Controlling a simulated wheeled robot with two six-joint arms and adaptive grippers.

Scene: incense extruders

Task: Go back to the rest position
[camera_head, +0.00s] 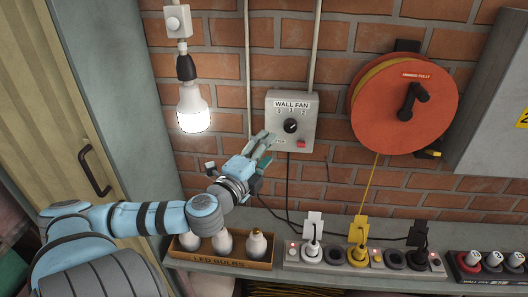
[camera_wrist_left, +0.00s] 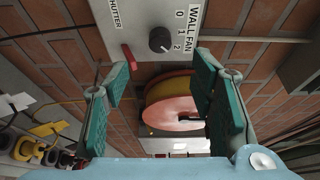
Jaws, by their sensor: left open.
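My left gripper (camera_head: 262,148) is open and empty, just below and left of the grey wall fan control box (camera_head: 305,105) in the head view. In the left wrist view its two green-padded fingers (camera_wrist_left: 165,100) stand wide apart. Beyond them are the box's black knob (camera_wrist_left: 160,40) and red switch (camera_wrist_left: 129,57). I cannot tell whether the fingers touch the box. The knob also shows in the head view (camera_head: 291,126), above the red switch (camera_head: 301,144). My right gripper is not in view.
A lit bulb (camera_head: 193,110) hangs at upper left. A red cable reel (camera_head: 405,103) is on the brick wall. Below, a bulb box (camera_head: 220,263), a power strip (camera_head: 300,266) with plugs and a dark strip (camera_head: 490,265) line the shelf. A wooden door (camera_head: 60,90) is at left.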

